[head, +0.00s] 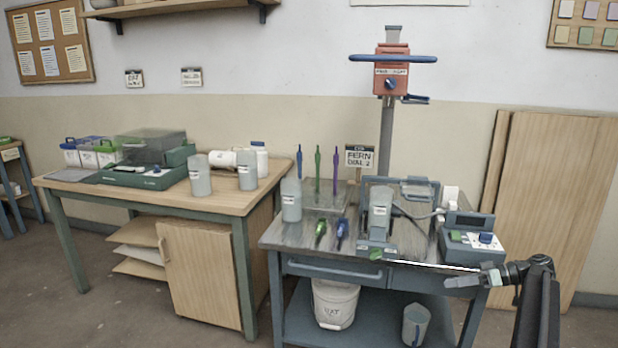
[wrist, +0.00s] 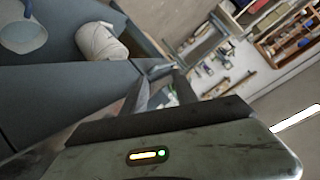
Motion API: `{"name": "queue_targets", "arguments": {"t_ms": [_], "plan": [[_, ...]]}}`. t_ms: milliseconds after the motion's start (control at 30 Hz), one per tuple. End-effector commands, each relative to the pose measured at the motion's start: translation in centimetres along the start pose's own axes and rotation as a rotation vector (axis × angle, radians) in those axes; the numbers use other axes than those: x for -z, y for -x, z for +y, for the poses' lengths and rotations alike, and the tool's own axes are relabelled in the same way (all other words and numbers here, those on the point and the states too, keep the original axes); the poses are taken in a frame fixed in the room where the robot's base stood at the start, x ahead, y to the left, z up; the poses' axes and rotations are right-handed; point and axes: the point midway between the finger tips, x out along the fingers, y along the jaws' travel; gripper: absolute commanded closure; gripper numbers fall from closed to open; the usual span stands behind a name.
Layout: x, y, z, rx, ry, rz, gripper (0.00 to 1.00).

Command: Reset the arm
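My gripper (head: 460,278) is at the right in the head view, by the front right corner of the grey workbench (head: 330,243). It points left, and my dark arm rises behind it from the lower right. In the wrist view, my gripper (wrist: 160,82) shows two dark fingers with a gap between them. It looks open, and nothing shows between the fingers. I cannot tell whether it touches the bench edge.
The workbench holds a grey cup (head: 380,215), a bottle (head: 291,202), a red-headed mixer (head: 391,72), and a control box (head: 469,238). A white bucket (head: 335,303) and a grey container (head: 415,325) stand on its lower shelf. Wooden panels (head: 555,200) lean at the right.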

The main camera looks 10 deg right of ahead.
Motion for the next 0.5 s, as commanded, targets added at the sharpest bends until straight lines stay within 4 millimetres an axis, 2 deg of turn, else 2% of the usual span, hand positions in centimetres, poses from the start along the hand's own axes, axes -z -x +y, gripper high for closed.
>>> {"name": "queue_targets", "arguments": {"t_ms": [33, 67, 100, 167, 200, 300, 400, 500], "plan": [[-0.7, -4.3, -1.8, 0.0, -0.057, -0.073, 0.65], [-1.3, -6.8, -2.7, -0.009, -0.1, -0.125, 0.65], [-2.1, -10.1, -3.9, -0.028, -0.159, -0.198, 0.65], [-3.7, -14.8, -6.0, -0.071, -0.245, -0.31, 0.65], [-5.0, -17.7, -7.6, -0.11, -0.297, -0.386, 0.65], [-8.4, -23.7, -11.6, -0.245, -0.406, -0.559, 0.65], [-11.5, -27.6, -15.1, -0.405, -0.471, -0.685, 0.65], [-13.8, -29.7, -17.9, -0.557, -0.497, -0.758, 0.65]]}}
